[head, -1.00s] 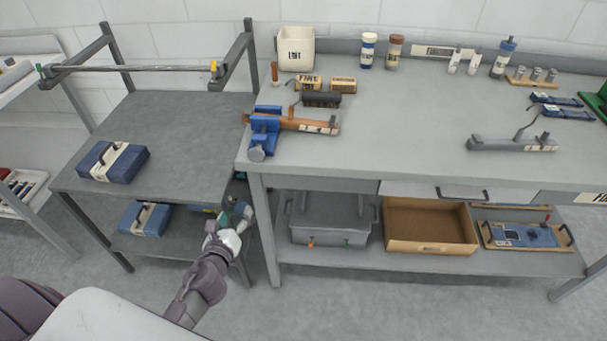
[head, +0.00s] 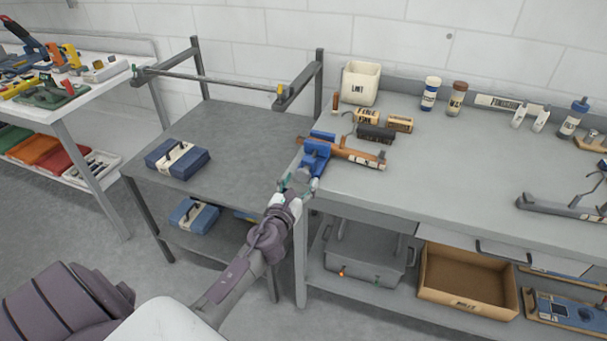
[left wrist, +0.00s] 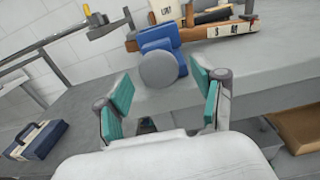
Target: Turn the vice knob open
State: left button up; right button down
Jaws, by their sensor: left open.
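The blue vice (head: 317,152) sits at the left front corner of the workbench, with a brown wooden bar in its jaws. Its round grey knob (left wrist: 159,69) faces the left wrist camera. In the head view the knob is partly covered by my gripper. My left gripper (head: 298,186) is just in front of the knob at the bench edge. In the left wrist view its teal-padded fingers (left wrist: 160,98) are spread, with the knob beyond and between them. Nothing is between the pads. My right gripper is not in view.
The bench front edge (head: 420,215) is close to my left gripper. A lower grey table (head: 225,135) with a blue case (head: 177,158) stands left. A grey box (head: 365,256) and an open cardboard box (head: 467,277) are on the lower shelf.

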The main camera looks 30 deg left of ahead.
pick_arm(q)
jog(key=shift+x, duration=1.45)
jog(key=shift+c, duration=0.3)
jog(key=c, duration=1.1)
